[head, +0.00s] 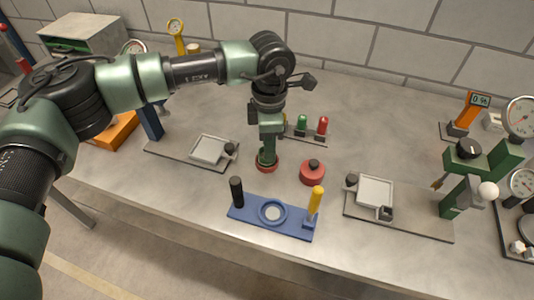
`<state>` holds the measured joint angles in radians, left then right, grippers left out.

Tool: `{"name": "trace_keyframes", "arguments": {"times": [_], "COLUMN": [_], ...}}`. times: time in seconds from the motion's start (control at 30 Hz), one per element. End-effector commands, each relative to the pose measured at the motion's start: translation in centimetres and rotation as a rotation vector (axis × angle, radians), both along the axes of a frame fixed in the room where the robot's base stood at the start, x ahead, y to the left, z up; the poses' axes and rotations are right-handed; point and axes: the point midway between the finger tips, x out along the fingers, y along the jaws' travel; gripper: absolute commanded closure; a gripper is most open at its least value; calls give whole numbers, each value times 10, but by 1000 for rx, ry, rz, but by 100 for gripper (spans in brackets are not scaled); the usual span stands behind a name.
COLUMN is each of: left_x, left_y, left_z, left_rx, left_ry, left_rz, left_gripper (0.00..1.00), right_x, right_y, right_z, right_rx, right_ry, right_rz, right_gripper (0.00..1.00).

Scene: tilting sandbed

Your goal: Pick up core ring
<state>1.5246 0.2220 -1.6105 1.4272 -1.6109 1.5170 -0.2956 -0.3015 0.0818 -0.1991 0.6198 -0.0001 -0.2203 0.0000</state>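A low red ring-shaped piece (259,169), which may be the core ring, lies on the grey bench. My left gripper (267,159) points straight down over it, with its tips at or inside the ring's top. The tips partly hide the ring. I cannot tell whether the fingers touch it or how far apart they are. A red disc with a black knob (312,173) sits just to the right. My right gripper is not in view.
Grey plates with square pans stand left (212,150) and right (376,190). Green and red lamps (302,123) are behind the gripper. A green stand with a white ball (488,191) and gauges (521,117) crowd the right. Bare bench lies behind the right plate.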

Motion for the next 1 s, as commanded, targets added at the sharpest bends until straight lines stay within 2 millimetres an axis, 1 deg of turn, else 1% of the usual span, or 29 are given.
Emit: {"name": "trace_keyframes", "arguments": {"times": [0.03,0.1,0.23,0.33,0.53,0.63,0.67,1.0], "left_x": [-2,-2,-2,-2,-2,-2,-2,-1], "left_y": [2,4,3,3,2,2,2,2], "left_z": [-4,-15,-33,-39,-40,-40,-40,-39], "left_rx": [1,0,-1,-2,-2,-2,-2,-3], "left_ry": [5,5,3,2,2,2,2,1], "left_rz": [0,0,0,0,-1,-1,-1,-1], "left_gripper": [70,70,70,70,70,98,100,100], "right_x": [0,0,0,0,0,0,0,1], "right_y": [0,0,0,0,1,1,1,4], "right_z": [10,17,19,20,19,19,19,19], "right_rx": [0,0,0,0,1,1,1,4], "right_ry": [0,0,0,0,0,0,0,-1], "right_rz": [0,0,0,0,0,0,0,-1], "right_gripper": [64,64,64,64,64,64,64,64]}}
